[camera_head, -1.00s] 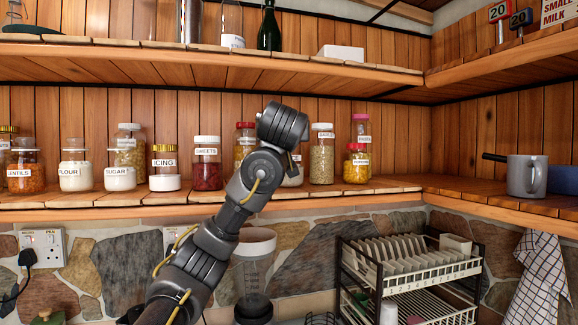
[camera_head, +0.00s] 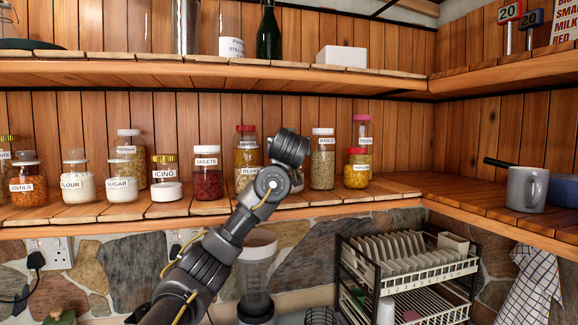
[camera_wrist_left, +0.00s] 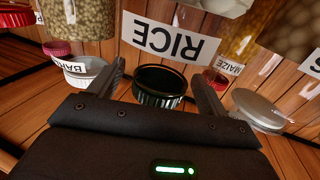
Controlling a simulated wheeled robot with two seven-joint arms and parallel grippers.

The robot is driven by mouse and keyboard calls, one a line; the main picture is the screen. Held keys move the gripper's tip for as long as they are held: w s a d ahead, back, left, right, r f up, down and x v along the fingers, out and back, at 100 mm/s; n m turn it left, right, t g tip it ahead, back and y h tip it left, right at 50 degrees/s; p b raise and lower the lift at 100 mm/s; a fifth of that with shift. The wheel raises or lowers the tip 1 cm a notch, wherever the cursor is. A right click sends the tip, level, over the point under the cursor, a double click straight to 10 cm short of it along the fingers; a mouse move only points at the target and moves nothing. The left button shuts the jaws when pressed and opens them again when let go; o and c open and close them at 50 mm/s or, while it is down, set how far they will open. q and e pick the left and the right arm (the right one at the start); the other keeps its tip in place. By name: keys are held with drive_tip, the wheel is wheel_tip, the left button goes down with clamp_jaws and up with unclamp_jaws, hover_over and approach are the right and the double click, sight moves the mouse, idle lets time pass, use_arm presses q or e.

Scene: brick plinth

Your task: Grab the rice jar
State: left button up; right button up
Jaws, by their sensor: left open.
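The rice jar is a clear jar with a dark ribbed lid (camera_wrist_left: 160,85) and a white RICE label (camera_wrist_left: 170,40), seen upside down in the left wrist view. Its pale contents show at the top edge of that view. In the head view the rice jar (camera_head: 297,182) is mostly hidden behind my left wrist, on the lower shelf. My left gripper (camera_wrist_left: 162,88) is open, with one finger on each side of the lid; whether they touch it cannot be told. In the head view my left gripper (camera_head: 291,147) is seen from behind, its fingers hidden. My right gripper is not in view.
The barley jar (camera_head: 322,160) stands close on the right and the beans jar (camera_head: 247,172) on the left. A maize jar (camera_wrist_left: 228,66) is behind. A yellow-filled jar (camera_head: 356,172) stands further right. The upper shelf (camera_head: 300,77) is overhead; the right shelf corner (camera_head: 420,185) is clear.

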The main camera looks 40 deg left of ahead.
use_arm(q)
drive_tip(key=shift+c, duration=0.4)
drive_tip(key=shift+r, duration=0.1)
clamp_jaws()
